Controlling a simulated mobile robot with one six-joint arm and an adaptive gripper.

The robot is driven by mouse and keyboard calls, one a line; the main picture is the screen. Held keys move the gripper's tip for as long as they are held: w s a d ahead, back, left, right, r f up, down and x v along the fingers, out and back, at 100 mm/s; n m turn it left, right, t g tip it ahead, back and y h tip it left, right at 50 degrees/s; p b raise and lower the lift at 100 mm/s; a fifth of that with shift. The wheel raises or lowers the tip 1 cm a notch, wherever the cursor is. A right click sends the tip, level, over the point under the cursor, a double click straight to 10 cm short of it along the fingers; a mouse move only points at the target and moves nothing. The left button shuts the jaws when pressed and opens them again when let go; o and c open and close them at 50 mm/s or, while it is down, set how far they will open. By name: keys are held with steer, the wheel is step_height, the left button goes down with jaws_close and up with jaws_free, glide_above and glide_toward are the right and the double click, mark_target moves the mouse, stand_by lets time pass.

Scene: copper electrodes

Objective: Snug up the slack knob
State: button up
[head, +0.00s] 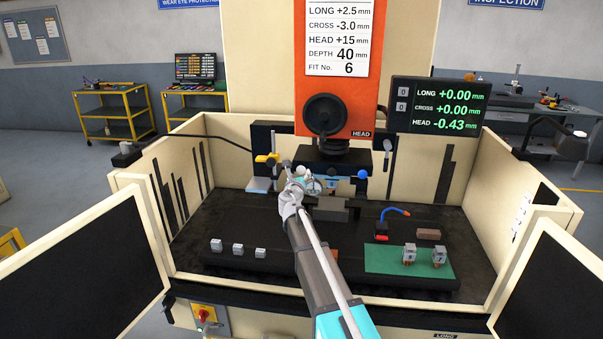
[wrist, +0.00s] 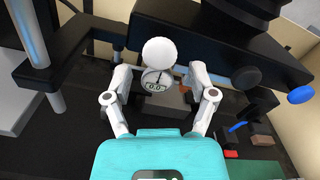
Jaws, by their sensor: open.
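My gripper (head: 300,186) reaches into the machine's work area, under the orange head (head: 338,75). In the wrist view, my gripper (wrist: 160,90) is open, with one finger on each side of a white round knob-like piece (wrist: 158,52) and a small dial with markings (wrist: 157,84). I cannot tell whether either finger touches them. A blue round knob (wrist: 300,95) and a dark grey knob (wrist: 247,77) are to the right of the fingers. The blue knob (head: 362,174) also shows in the head view. The frames do not show which knob is slack.
Electrode holders (head: 410,254) stand on a green mat (head: 385,262) at the front right. Several small metal blocks (head: 238,248) sit at the front left. A red-based tool with a blue hose (head: 382,232) stands right of my arm. Cream tank walls (head: 145,190) enclose the area.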

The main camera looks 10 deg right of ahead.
mark_target(301, 170)
steer(key=shift+x, duration=1.05)
steer(key=shift+w+d, duration=0.1)
steer(key=shift+w, duration=0.2)
steer(key=shift+c, duration=0.2)
steer(key=c, duration=0.8)
